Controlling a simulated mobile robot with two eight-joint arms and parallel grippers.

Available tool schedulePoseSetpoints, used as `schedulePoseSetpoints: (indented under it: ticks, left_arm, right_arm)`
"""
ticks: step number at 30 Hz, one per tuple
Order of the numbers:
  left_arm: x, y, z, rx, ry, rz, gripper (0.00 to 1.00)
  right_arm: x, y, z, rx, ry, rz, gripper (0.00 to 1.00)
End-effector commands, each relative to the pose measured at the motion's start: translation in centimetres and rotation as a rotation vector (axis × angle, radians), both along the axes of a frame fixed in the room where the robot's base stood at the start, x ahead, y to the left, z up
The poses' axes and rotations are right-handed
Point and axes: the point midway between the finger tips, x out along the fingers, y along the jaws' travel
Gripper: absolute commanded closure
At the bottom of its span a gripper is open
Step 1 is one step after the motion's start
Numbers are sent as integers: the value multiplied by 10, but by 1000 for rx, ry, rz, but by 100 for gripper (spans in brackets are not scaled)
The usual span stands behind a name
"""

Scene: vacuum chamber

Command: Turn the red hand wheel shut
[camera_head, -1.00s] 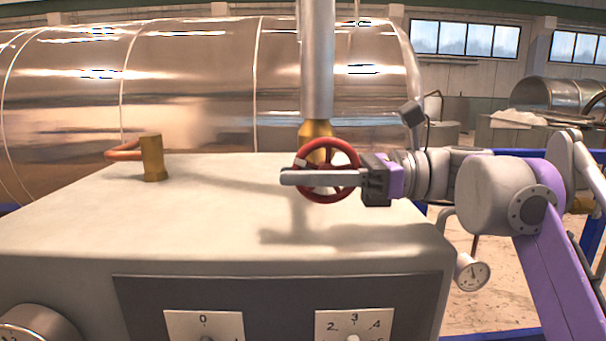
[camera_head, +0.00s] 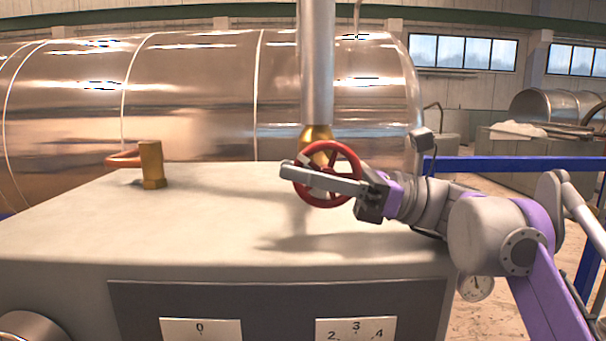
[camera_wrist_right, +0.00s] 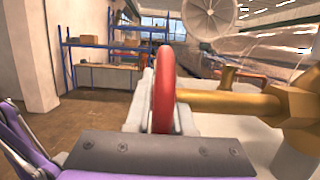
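The red hand wheel (camera_head: 356,160) sits upright on a brass valve (camera_head: 316,133) under a vertical grey pipe, above the back right of a pale cabinet top. My right gripper (camera_head: 294,168) reaches in from the right. One long grey finger lies across the front of the wheel, tilted with its tip up to the left. The other finger is mostly hidden behind the wheel. In the right wrist view the red rim (camera_wrist_right: 163,90) stands between the two grey fingers, close on both sides, so it looks gripped. My left gripper is not in view.
A brass fitting with a copper-red handle (camera_head: 152,165) stands on the cabinet (camera_head: 200,215) at left. A large shiny tank (camera_head: 200,90) fills the back. Blue rails (camera_head: 510,163) stand behind my right arm.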

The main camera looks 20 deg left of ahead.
Motion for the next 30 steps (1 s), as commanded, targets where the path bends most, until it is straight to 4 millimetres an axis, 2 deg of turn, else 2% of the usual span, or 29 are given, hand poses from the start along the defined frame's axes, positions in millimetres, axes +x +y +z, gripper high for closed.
schedulePoseSetpoints:
  ticks: [1, 3, 4, 14, 17, 27, 30]
  left_arm:
    - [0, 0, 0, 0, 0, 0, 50]
    - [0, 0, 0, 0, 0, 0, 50]
    - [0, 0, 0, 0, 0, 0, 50]
    - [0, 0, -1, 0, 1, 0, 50]
    - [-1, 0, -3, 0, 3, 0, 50]
    - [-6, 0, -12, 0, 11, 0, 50]
    - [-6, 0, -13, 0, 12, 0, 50]
  right_arm:
    - [0, 0, 0, 0, 0, 0, 68]
    - [0, 0, 0, 0, 0, 0, 56]
    - [0, 0, 0, 0, 0, 0, 52]
    - [2, -3, -1, 0, 0, -2, 52]
    - [5, -13, -4, 0, 1, -3, 52]
    - [23, -76, -21, 0, 1, -5, 52]
    - [26, -89, -24, 0, 0, -4, 52]
